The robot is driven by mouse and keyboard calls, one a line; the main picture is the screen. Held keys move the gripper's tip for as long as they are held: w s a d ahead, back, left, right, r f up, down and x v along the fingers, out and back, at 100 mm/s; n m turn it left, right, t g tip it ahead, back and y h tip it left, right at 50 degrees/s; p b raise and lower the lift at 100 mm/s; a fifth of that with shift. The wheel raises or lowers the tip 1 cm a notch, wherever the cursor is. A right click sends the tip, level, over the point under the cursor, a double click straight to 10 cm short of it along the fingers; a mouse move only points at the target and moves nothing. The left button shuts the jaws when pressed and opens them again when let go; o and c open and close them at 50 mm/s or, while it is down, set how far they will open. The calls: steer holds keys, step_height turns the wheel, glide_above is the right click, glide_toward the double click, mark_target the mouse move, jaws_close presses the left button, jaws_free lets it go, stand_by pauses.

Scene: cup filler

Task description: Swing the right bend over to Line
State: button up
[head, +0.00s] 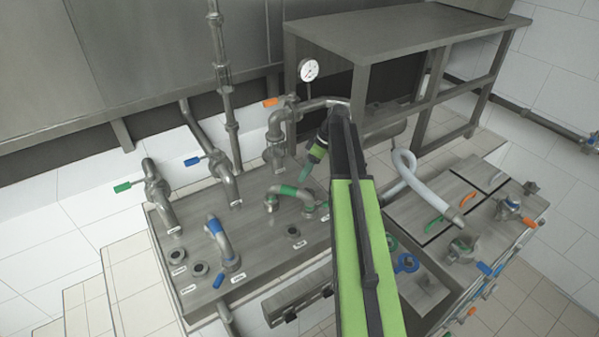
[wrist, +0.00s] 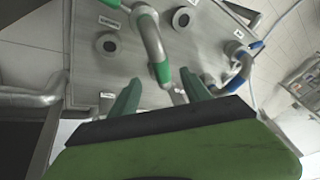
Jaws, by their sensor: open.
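The right bend (head: 298,193) is a grey metal U-shaped pipe with a green band, standing on the grey panel (head: 262,250). In the wrist view the same bend (wrist: 149,38) arches just beyond my fingers. The left bend (head: 219,241), with a blue band, stands to its left; it also shows in the wrist view (wrist: 243,62). My gripper (head: 309,164) has green fingers pointing down, above and behind the right bend. In the wrist view my gripper (wrist: 160,92) is open and empty, its fingers apart. Small labels on the panel are too small to read.
Open round ports (head: 200,267) sit on the panel. Valves with green and blue handles stand at its left and rear. A pressure gauge (head: 309,70) and vertical pipes rise behind. A steel table (head: 400,32) stands at the back, with a white hose (head: 425,188) to the right.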

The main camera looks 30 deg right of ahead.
steer(key=p+v, duration=0.5)
steer(key=v, duration=0.3)
steer(key=shift+d+f, duration=0.1)
stand_by(0.8)
